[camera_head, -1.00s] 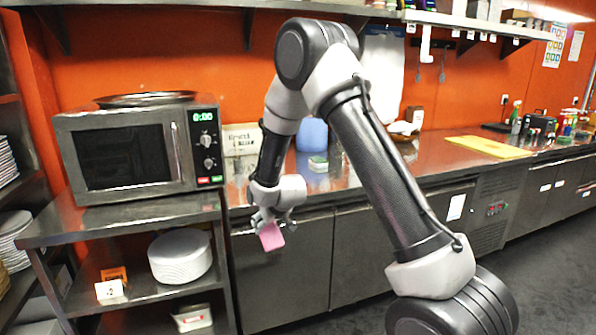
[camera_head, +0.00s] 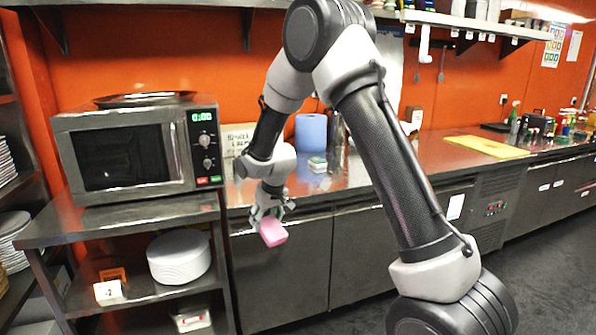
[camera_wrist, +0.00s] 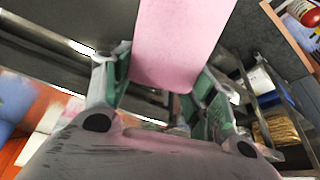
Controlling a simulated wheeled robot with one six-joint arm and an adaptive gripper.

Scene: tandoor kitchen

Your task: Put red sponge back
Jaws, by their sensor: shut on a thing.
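The sponge (camera_head: 272,232) looks pink and block-shaped. My gripper (camera_head: 267,213) is shut on it and holds it in the air in front of the steel counter's cabinet doors, below the countertop edge. In the wrist view the pink sponge (camera_wrist: 178,45) sits between the two green-padded fingers of my gripper (camera_wrist: 165,85) and sticks out past them. On the counter, a small green and white block (camera_head: 317,163) stands near a blue roll (camera_head: 311,132); it may be another sponge, but it is too small to tell.
A microwave (camera_head: 135,148) stands on the steel table at left, with stacked white plates (camera_head: 180,257) on the shelf below. The steel countertop (camera_head: 400,172) runs right to a yellow cutting board (camera_head: 487,146). A wall shelf (camera_head: 480,22) hangs above.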

